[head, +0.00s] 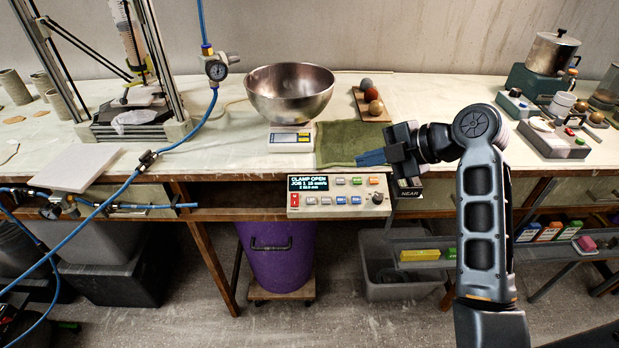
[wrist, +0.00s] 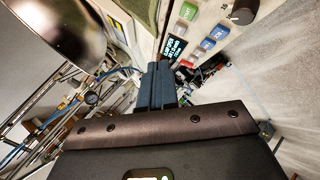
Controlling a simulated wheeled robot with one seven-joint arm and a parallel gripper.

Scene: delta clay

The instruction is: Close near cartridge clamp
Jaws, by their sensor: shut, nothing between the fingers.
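My gripper (head: 371,157) has its blue fingers together and empty, over the green cloth at the table's front. The fingers also show in the wrist view (wrist: 162,84), beside the control panel. The control panel (head: 345,209) sits at the table's front edge, below and left of the gripper. Its display (head: 308,182) reads "CLAMP OPEN"; the display is also in the wrist view (wrist: 174,48). A dark part labelled "NEAR" (head: 410,194) is just right of the panel, below my gripper and partly hidden by it. I cannot make out the clamp's moving part.
A metal bowl (head: 290,92) stands on a scale (head: 291,138), left of the gripper. The green cloth (head: 340,137) and a wooden tray with balls (head: 361,101) lie behind it. A printer frame with a syringe (head: 127,40) stands at the left. Blue hoses cross the left side.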

